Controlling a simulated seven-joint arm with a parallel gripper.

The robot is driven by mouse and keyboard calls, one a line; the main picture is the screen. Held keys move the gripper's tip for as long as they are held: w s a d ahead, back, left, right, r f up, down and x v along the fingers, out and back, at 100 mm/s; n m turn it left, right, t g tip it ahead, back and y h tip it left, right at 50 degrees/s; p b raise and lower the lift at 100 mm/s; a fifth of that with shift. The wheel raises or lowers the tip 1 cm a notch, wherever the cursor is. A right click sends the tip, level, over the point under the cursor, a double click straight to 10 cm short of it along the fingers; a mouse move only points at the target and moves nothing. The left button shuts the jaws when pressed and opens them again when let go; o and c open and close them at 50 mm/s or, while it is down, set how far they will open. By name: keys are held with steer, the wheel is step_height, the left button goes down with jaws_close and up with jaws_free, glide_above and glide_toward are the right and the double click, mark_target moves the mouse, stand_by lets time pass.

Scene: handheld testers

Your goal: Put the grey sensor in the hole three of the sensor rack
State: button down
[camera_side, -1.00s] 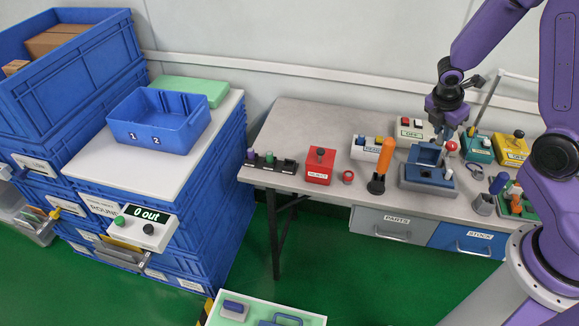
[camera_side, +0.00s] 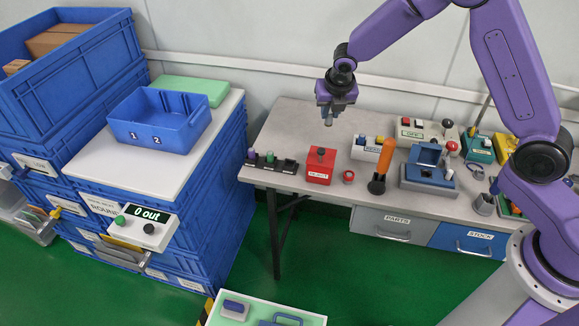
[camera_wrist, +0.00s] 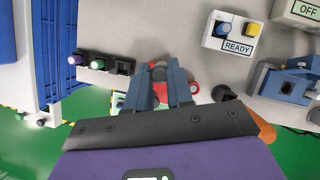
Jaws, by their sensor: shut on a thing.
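The dark sensor rack (camera_side: 271,167) stands at the left end of the grey table. It holds a purple sensor (camera_side: 252,154) at its left and a green one (camera_side: 270,157) in the middle; its right hole looks empty. The rack also shows in the wrist view (camera_wrist: 108,78), with the empty square hole at right. My gripper (camera_side: 328,117) is above the table, up and right of the rack. It is shut on the grey sensor (camera_wrist: 158,74), which shows only partly between the fingers. The sensor is clear of the rack.
A red box (camera_side: 319,167) with a dark knob stands just right of the rack, below my gripper. A small red ring (camera_side: 348,177), an orange-handled tool (camera_side: 384,158), a READY box (camera_side: 367,152) and a blue tester (camera_side: 428,172) stand further right. The table behind the rack is clear.

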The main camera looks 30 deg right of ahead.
steer(key=w+a+n+y, duration=0.2)
steer(key=w+a+n, duration=0.25)
steer(key=a, duration=0.55)
glide_toward(287, 163)
steer(key=shift+x, duration=1.95)
steer(key=shift+a, duration=0.1)
steer(key=shift+f, duration=0.15)
steer(key=c, duration=1)
jaws_free()
steer(key=v, duration=1.2)
steer(key=shift+s, duration=0.2)
